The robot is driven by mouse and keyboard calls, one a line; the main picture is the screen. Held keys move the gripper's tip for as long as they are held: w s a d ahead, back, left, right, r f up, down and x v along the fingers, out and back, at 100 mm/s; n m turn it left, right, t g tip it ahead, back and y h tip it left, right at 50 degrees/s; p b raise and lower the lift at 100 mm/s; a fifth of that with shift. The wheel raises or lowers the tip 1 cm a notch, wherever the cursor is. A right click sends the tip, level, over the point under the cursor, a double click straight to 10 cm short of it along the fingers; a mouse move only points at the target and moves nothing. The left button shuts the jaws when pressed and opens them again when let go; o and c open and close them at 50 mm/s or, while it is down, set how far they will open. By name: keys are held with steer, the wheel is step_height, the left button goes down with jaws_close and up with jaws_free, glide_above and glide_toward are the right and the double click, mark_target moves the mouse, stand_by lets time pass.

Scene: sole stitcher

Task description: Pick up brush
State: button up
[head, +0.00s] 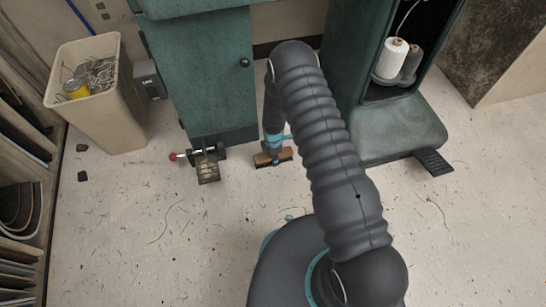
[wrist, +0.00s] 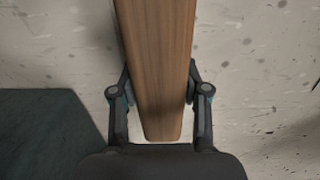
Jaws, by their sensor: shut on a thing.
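The brush (head: 273,157) has a brown wooden block with dark bristles under it. In the head view it is at or just above the floor, in front of the green machine cabinet. In the wrist view its wooden back (wrist: 158,60) runs from the top edge down between my fingers. My gripper (wrist: 158,98) is shut on the brush, one finger on each side of the wood. In the head view my gripper (head: 272,146) is small and partly hidden by my arm. I cannot tell whether the bristles touch the floor.
A green cabinet (head: 205,75) stands behind the brush. A pedal (head: 207,170) with a red-ended bar lies to its left. A beige bin (head: 115,115) stands farther left, by shelves. A green machine base (head: 395,130) with another pedal (head: 434,161) is at right. The littered floor in front is open.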

steer(key=r, duration=0.2)
steer(key=d+r, duration=0.1)
steer(key=r, duration=0.1)
steer(key=shift+r, duration=0.35)
steer(key=d+r+p, duration=0.1)
steer(key=d+r, duration=0.5)
steer(key=d, duration=0.4)
steer(key=shift+s+d, duration=0.3)
steer(key=shift+s, duration=0.15)
